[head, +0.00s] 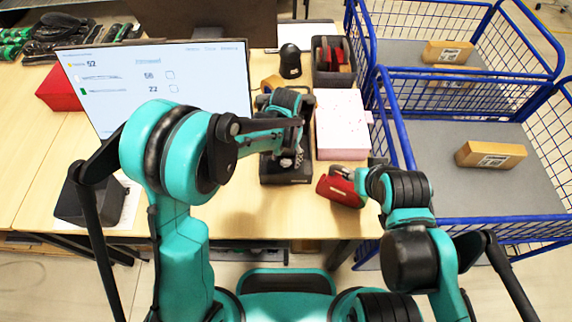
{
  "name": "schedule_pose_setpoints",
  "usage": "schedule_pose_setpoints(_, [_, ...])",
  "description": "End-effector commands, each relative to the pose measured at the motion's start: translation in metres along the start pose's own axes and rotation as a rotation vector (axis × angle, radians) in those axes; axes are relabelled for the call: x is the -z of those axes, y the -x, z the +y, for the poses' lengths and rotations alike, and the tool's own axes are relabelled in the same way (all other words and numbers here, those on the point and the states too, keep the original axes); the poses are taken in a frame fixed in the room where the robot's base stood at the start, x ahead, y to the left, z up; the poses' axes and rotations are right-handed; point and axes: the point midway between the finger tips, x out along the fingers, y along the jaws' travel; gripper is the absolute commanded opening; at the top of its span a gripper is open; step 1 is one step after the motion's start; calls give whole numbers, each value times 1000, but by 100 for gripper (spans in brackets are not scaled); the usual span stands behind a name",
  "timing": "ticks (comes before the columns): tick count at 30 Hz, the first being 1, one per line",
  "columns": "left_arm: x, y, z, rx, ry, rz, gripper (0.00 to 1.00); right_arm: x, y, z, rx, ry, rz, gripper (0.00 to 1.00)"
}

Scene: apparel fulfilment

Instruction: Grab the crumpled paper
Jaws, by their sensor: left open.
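My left gripper (288,158) points down over a small dark tray (287,178) near the middle of the table; it is open. A small grey-white patch shows at the gripper's fingers, and I cannot tell whether it is the crumpled paper or part of the gripper. No crumpled paper stands out clearly elsewhere. My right gripper (352,178) is low at the table's front right, against a red item (337,189). Whether its fingers are closed on the red item is unclear.
A pale pink box (341,125) stands right of the tray. Behind are a black bin (333,62) with red items and a dark mouse-like object (290,62). A monitor (165,75) stands left. Blue wire carts (408,150) holding brown parcels (490,154) border the right side.

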Motion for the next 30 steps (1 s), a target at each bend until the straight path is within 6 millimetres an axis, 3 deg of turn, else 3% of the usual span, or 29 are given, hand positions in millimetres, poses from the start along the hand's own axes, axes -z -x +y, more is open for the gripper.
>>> schedule_pose_setpoints(3, [0,-14,0,0,0,1,56,-4,-5,0,0,0,0,40])
schedule_pose_setpoints(9, [0,-13,0,0,0,1,56,-3,-4,0,0,0,0,40])
schedule_pose_setpoints(15, [0,-13,0,0,0,1,24,-3,-4,0,0,0,0,40])
schedule_pose_setpoints(26, [0,-12,0,0,0,1,24,-2,-3,0,0,0,0,40])
schedule_pose_setpoints(30, [0,5,0,0,0,1,24,2,2,0,0,0,0,40])
